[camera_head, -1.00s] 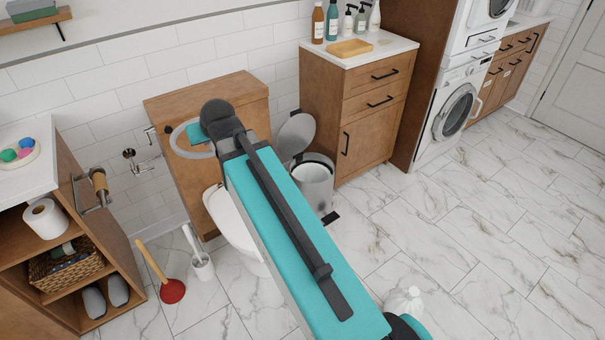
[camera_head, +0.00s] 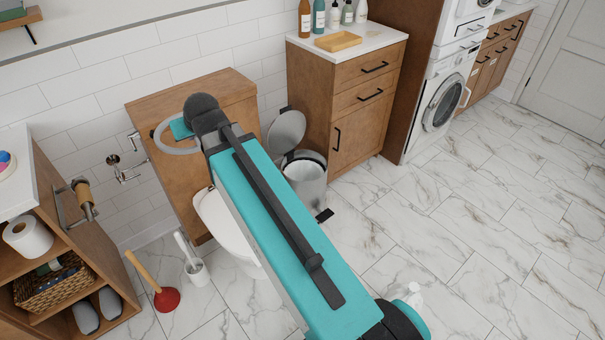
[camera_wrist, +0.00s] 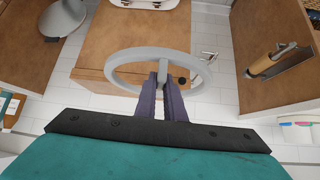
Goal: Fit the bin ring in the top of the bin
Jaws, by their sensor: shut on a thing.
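The bin ring (camera_wrist: 119,62) is a light grey hoop. In the head view the ring (camera_head: 158,146) shows left of my arm's end, raised in front of the wooden toilet cabinet; my fingers are hidden there. The bin (camera_head: 306,180) is a metal pedal bin with its lid (camera_head: 287,127) up and its top open. It stands on the floor right of my arm, apart from the ring. The raised lid also shows in the wrist view (camera_wrist: 62,18).
A wooden vanity (camera_head: 352,110) stands right of the bin. The toilet (camera_head: 222,225) is partly hidden under my arm. A plunger (camera_head: 166,299) and a toilet brush (camera_head: 193,266) stand at left by a shelf unit (camera_head: 62,226).

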